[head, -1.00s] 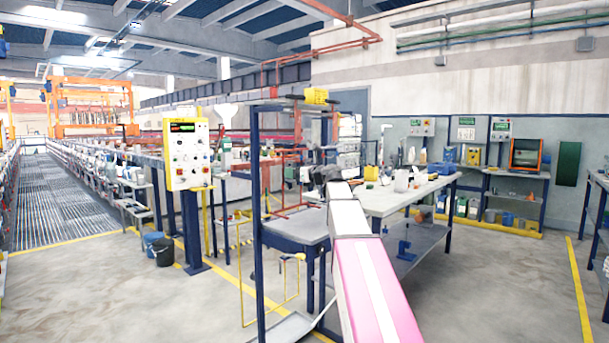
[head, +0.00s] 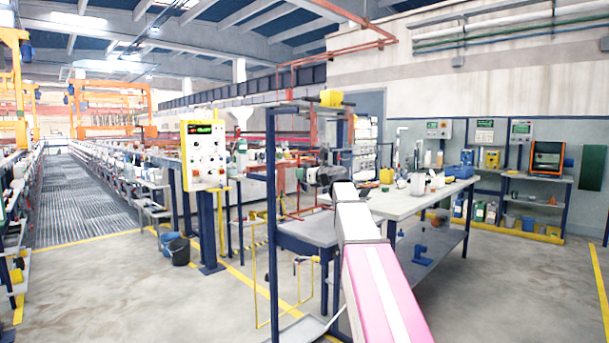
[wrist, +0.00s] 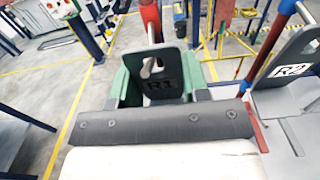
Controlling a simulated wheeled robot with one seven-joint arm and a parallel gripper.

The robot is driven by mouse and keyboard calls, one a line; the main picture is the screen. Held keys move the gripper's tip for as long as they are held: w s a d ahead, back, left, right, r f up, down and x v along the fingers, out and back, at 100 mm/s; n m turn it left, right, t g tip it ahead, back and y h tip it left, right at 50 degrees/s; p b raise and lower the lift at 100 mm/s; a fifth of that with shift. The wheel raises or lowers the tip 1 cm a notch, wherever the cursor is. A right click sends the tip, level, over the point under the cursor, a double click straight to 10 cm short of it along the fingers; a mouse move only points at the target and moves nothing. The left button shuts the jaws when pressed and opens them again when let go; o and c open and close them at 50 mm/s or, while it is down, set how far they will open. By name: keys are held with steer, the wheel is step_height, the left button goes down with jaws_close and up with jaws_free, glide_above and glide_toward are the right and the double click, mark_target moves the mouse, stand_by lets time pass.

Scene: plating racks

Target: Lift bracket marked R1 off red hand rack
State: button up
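The bracket marked R1 (wrist: 161,72) is a dark grey plate with a hole near its top, face-on in the wrist view. A metal peg runs through the hole, so it hangs on the red rack (wrist: 150,18). My gripper (wrist: 160,92) has green finger parts on the left and right of the plate, spread apart. Whether they touch its edges is hard to tell. The plate's lower part is hidden behind the gripper's dark bar. In the head view my gripper (head: 325,180) is at the red rack (head: 281,180); the bracket is too small to make out there.
A bracket marked R2 (wrist: 290,71) stands close on the right. A dark blue frame post (head: 273,220) rises left of my arm. A long workbench (head: 410,203) with containers is to the right. A control panel (head: 203,155) stands left. The floor in front is open.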

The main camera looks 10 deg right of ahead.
steer(key=shift+c, duration=0.6)
steer(key=shift+s+d+r, duration=0.1)
steer(key=shift+s+r, duration=0.05)
steer(key=shift+r, duration=0.35)
steer(key=shift+s+d+r, duration=0.3)
steer(key=shift+s+r, duration=0.05)
steer(key=shift+s, duration=0.05)
stand_by(0.3)
